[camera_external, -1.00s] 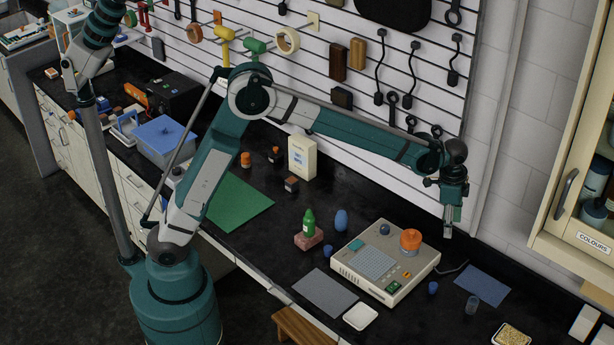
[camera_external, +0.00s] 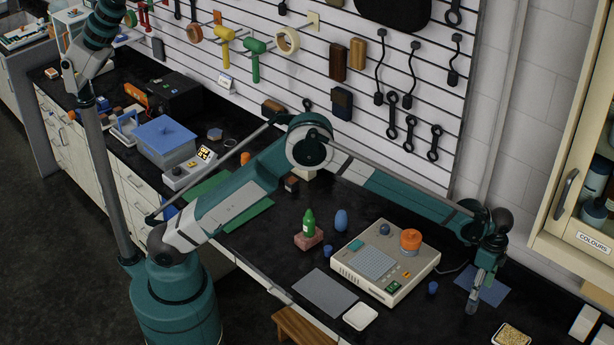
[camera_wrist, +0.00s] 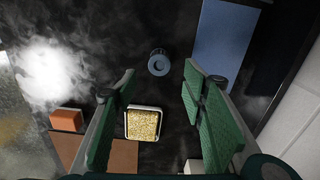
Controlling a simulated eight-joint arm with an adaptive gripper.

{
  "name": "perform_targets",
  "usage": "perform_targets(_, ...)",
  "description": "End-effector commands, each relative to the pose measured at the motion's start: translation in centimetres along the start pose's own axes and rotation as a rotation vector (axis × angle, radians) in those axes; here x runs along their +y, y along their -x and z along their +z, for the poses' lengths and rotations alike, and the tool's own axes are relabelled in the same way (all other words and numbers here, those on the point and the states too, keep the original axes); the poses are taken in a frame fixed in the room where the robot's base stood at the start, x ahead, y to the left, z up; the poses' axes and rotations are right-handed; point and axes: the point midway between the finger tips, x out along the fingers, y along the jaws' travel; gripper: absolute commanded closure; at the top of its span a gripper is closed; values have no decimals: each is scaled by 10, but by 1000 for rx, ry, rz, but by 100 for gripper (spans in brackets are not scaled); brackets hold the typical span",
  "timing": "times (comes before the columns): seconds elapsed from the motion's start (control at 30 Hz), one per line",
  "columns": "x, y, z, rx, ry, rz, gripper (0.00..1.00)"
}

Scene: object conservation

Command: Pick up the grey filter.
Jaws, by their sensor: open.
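The grey filter appears to be a small blue-grey cylinder (camera_wrist: 158,63) with a dark round opening in its top, standing on the black bench. In the external view the grey filter (camera_external: 471,308) shows just below my gripper (camera_external: 478,284), which partly covers it. In the wrist view my gripper (camera_wrist: 159,90) is open, with green-padded fingers on either side. The filter lies between and beyond the fingertips in that view, and nothing is held. The remaining height between fingertips and filter is hard to judge.
A white dish of yellow grains (camera_external: 512,335) stands in front, and a blue mat (camera_external: 494,290) lies behind the filter. A beige device (camera_external: 383,262) with an orange part on top is to the left, with a small blue cup (camera_external: 433,288) beside it.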

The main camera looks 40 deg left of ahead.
Motion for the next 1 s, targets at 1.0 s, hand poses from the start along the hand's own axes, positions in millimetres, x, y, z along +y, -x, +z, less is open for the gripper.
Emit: perform_targets(1.0, 0, -27, 0, -1, -1, 0, 58)
